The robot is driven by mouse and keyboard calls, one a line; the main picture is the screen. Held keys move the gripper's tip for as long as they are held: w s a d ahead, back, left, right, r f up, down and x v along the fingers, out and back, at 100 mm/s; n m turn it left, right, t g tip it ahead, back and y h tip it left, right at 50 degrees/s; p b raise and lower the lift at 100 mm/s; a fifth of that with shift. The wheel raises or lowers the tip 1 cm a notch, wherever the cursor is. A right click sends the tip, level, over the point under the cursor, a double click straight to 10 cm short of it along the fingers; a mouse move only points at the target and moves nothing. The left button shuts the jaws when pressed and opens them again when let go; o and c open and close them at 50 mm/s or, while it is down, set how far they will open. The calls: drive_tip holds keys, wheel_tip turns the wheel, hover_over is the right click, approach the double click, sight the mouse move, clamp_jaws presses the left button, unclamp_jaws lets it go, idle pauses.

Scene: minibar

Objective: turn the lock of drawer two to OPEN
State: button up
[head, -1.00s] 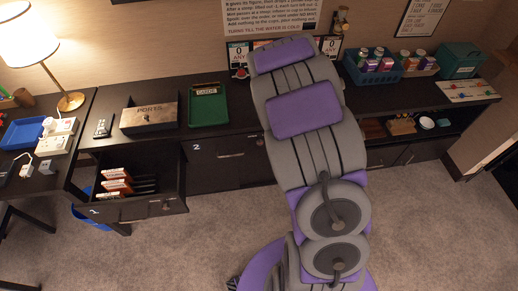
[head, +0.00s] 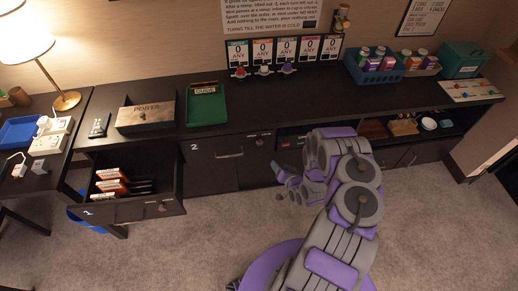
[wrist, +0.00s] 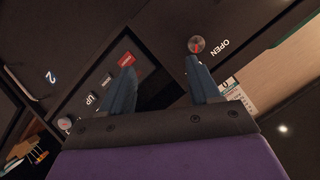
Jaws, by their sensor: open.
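Drawer two (head: 212,168) is the shut dark front marked 2, right of the pulled-out drawer. Its lock (head: 260,142) is a small round knob near the upper right corner, with tiny lettering beside it. In the wrist view a round silver lock knob (wrist: 196,45) with a red mark sits beside the word OPEN; I cannot tell the exact setting its mark shows. My gripper (head: 279,182) is low in front of the cabinet, right of and below the lock. In the wrist view my gripper (wrist: 158,68) is open and empty, the right fingertip close below the knob.
The open drawer (head: 120,208) juts out at left. A panel (wrist: 95,90) with UP and a red label lies left of my fingers. Carpet in front is clear.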

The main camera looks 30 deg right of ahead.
drive_tip(key=s+a+f+m+t, duration=0.2)
drive_tip(key=a+m+t, duration=0.1)
drive_tip(key=m, duration=0.1)
drive_tip(key=m+t+h, duration=0.2)
approach(260, 144)
drive_tip(key=shift+g, duration=0.3)
drive_tip(key=w, duration=0.2)
drive_tip(key=w+d+b, duration=0.1)
drive_tip(key=w, duration=0.2)
drive_tip(key=w+b, duration=0.1)
drive_tip(key=w, duration=0.1)
drive_tip(key=shift+w+d, duration=0.15)
drive_tip(key=shift+w, duration=0.65)
drive_tip(key=shift+c, duration=0.3)
